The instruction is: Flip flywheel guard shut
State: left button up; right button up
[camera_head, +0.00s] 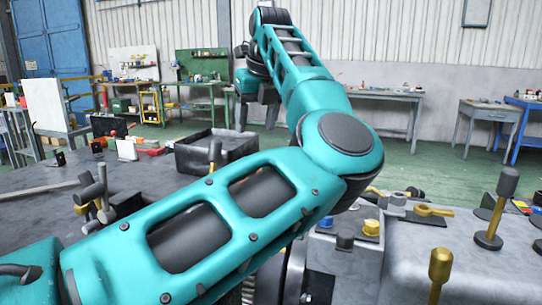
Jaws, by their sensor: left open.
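My left arm crosses the picture from the lower left, bends at the elbow, and reaches up and back. My left gripper (257,112) hangs fingers down at the upper middle, with its two dark fingers apart and nothing seen between them. It is above and behind the black bin, away from the near machine parts. A dark curved rim (292,275) shows below my forearm at the bottom middle; I cannot tell whether it belongs to the flywheel or its guard. My forearm covers most of that area, and no guard can be made out clearly. My right gripper is not in view.
A black open bin (188,158) stands on the dark bench (50,235). At the right, a grey block (400,265) carries a brass knob (440,265) and a dark knob (508,183). Workbenches line the far wall.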

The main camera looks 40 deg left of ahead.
pick_arm(q)
jog(key=x, duration=0.4)
jog(key=b+x, duration=0.1)
jog(key=x, duration=0.3)
jog(key=b+x, duration=0.1)
jog(key=x, duration=0.4)
jog(key=shift+w+r, duration=0.1)
jog(key=shift+w, duration=0.15)
grip_shut()
